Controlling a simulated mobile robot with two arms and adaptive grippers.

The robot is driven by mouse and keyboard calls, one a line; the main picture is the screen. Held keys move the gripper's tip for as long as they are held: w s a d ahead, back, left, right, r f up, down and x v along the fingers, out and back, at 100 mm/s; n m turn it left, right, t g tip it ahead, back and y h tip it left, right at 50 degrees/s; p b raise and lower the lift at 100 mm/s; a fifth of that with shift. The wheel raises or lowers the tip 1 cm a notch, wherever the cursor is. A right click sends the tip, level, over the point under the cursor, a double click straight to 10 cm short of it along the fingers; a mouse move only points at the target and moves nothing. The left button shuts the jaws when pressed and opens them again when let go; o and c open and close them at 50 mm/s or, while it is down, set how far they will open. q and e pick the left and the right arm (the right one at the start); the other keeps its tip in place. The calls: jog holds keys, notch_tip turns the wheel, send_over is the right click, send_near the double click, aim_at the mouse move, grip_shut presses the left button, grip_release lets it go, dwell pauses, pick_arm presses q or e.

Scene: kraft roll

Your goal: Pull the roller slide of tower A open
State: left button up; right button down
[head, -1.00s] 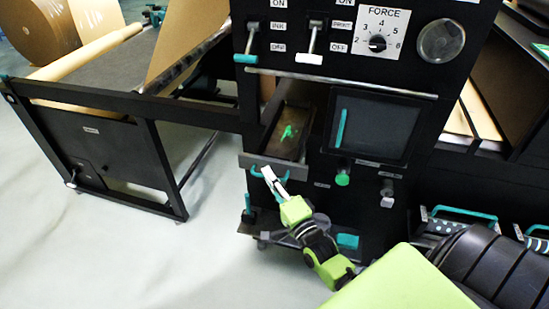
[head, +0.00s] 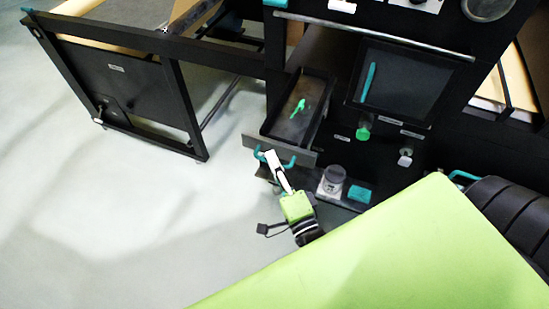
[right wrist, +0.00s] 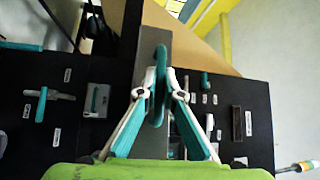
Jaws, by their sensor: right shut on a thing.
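The open slide (head: 298,126) is a dark tray-like drawer in the black machine in the head view. A bright green tool-like object (head: 298,108) lies inside it. My right gripper (head: 270,160) is shut on this handle. In the right wrist view, the teal handle (right wrist: 160,75) stands between my right gripper's two fingers (right wrist: 160,92). The slide's tower letter is not readable. My left gripper is not in view.
A dark window panel (head: 408,82) is right of the slide, with a green knob (head: 364,130) below. The pale floor (head: 130,230) at left is clear.

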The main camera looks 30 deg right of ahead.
jog(key=shift+f, duration=0.1)
jog(key=c, duration=2.4)
grip_release()
jog(key=shift+c, duration=0.2)
jog(key=shift+s, duration=0.15)
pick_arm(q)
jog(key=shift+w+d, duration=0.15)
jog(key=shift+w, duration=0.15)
pick_arm(e)
jog(key=s+f, duration=0.1)
jog(key=s, duration=1)
jog(key=shift+s+a+f, duration=0.3)
jog(key=shift+s+a, duration=0.05)
jog(key=shift+a, duration=0.1)
